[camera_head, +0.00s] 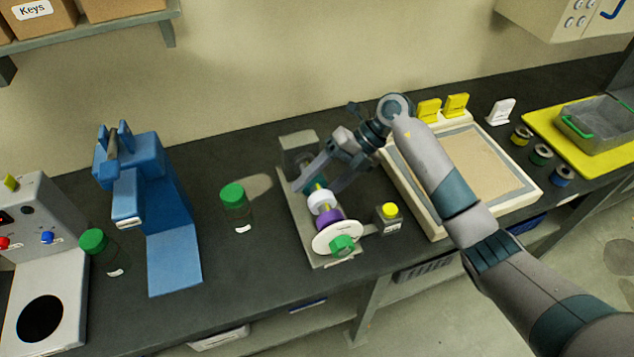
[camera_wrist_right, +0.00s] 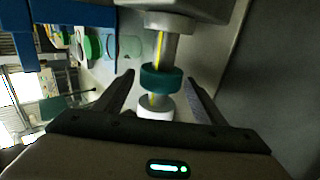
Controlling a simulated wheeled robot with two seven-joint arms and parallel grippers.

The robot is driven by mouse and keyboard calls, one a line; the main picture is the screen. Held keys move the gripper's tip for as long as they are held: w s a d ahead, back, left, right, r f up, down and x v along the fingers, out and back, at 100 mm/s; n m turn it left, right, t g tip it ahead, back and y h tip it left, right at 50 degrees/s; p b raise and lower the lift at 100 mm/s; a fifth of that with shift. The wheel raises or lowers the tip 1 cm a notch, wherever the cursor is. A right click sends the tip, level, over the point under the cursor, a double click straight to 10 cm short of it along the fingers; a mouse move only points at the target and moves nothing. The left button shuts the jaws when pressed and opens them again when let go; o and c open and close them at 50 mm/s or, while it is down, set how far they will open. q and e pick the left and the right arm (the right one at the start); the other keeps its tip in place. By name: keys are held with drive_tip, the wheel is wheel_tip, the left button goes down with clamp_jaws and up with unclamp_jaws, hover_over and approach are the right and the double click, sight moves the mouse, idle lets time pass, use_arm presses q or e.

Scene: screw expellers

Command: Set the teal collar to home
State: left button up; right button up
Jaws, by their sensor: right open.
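The screw expeller (camera_head: 306,235) stands on the dark bench in the middle of the head view. Along its shaft sit the teal collar (camera_head: 315,187), a white collar (camera_head: 321,201) and a purple collar (camera_head: 329,219). A white disc (camera_head: 336,238) with a green knob (camera_head: 342,246) is at the near end. In the right wrist view the teal collar (camera_wrist_right: 161,77) lies between the fingers, with gaps on both sides, and the white collar (camera_wrist_right: 155,107) is beside it. My right gripper (camera_wrist_right: 160,80) is open around the teal collar. My left gripper is not in view.
A small yellow-topped block (camera_head: 389,217) stands right of the expeller. A framed tray (camera_head: 480,165) lies under my right arm. A green-lidded jar (camera_head: 236,208) and a blue press (camera_head: 150,200) stand to the left. A yellow mat with a grey bin (camera_head: 598,130) is far right.

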drive_tip(key=shift+a+f, duration=0.1)
drive_tip(key=shift+c, duration=0.6)
